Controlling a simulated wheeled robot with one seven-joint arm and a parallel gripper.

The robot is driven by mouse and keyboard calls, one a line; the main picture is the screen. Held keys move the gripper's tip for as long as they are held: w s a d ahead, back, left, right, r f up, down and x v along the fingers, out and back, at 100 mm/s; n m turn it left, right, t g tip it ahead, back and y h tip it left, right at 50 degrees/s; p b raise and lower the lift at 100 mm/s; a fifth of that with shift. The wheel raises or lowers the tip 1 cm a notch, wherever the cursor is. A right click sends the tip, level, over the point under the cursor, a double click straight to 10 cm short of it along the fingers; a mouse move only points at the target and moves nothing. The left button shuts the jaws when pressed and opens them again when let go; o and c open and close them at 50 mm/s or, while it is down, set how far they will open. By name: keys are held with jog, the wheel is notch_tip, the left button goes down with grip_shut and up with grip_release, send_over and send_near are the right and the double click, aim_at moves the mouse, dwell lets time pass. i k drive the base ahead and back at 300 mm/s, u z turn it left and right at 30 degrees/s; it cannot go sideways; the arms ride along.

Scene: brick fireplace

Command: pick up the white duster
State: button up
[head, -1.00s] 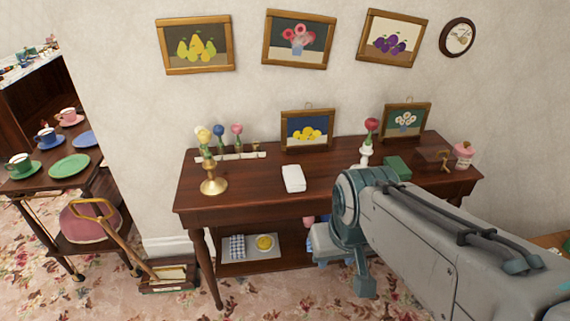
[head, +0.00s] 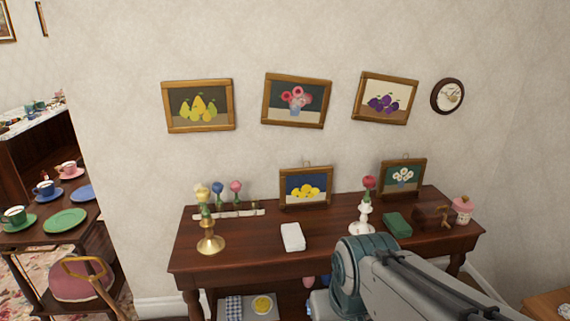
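A small white folded cloth-like item, which fits the white duster (head: 292,237), lies flat on the dark wooden table (head: 260,259), left of its middle and near the front half. Nothing touches it. My arm reaches in from the lower right, in front of the table's right half. My gripper itself cannot be made out; the arm's far end is hidden behind its own bend or below the picture edge.
A brass candlestick (head: 210,238) stands left of the duster. A white candlestick (head: 362,219) with a red flower and a green box (head: 397,225) stand to the right. A framed lemon picture (head: 306,187) stands behind. A side table with plates (head: 66,221) is at the far left.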

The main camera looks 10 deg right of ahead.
aim_at(293, 238)
jog(key=z, duration=0.5)
jog(key=k, duration=0.6)
jog(key=u, duration=0.3)
jog(key=i, duration=1.75)
jog(key=z, duration=0.85)
